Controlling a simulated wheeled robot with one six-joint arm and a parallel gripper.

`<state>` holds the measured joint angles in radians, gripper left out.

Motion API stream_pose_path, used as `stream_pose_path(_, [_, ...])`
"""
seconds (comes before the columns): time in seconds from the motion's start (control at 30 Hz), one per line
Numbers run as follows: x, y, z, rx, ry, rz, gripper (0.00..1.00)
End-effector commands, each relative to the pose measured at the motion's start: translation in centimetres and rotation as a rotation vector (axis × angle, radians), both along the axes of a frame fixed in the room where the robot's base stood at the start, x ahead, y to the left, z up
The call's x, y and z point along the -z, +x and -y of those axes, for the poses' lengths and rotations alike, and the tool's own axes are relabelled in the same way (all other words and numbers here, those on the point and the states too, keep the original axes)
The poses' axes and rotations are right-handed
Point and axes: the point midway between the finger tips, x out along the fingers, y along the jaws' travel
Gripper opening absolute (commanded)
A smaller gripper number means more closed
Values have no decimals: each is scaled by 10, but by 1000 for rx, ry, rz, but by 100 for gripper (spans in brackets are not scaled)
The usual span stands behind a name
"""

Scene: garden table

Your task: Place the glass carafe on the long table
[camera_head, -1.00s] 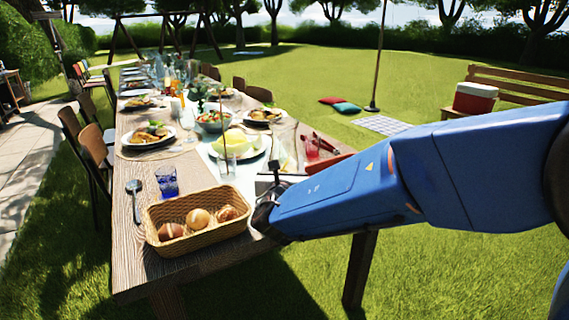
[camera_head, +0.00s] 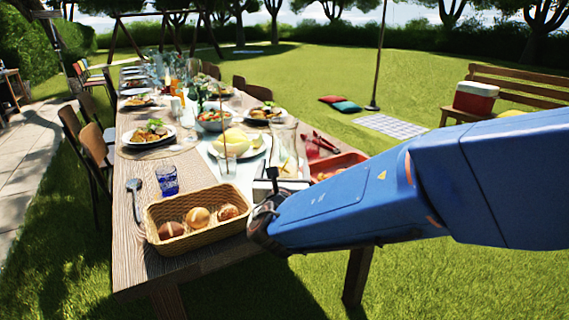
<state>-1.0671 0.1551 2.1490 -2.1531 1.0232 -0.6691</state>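The long wooden table (camera_head: 135,225) runs away from me, laid with plates and glasses. A clear glass vessel, which looks like the carafe (camera_head: 284,140), shows upright at the table's right side, just beyond my gripper. Its lower part is hard to make out, and I cannot tell whether it touches the table or my gripper. My gripper (camera_head: 268,186) is over the near right part of the table, right of the bread basket. The blue wrist and dark gripper body hide much of the fingers, so their opening does not show clearly.
A wicker basket of rolls (camera_head: 198,222), a blue glass (camera_head: 167,181) and a spoon (camera_head: 135,196) are at the near end. A plate with yellow food (camera_head: 235,146) lies beyond. A red tray (camera_head: 338,165) is at the right edge. Bare wood shows at the near left.

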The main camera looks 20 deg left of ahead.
Motion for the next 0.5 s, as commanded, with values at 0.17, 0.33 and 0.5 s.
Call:
stream_pose_path(0.17, [0, -37, 9, -4, 1, -1, 82])
stream_pose_path(0.33, [0, -62, 16, -3, 1, 0, 82])
stream_pose_path(0.5, [0, -76, 21, -1, 0, 0, 82])
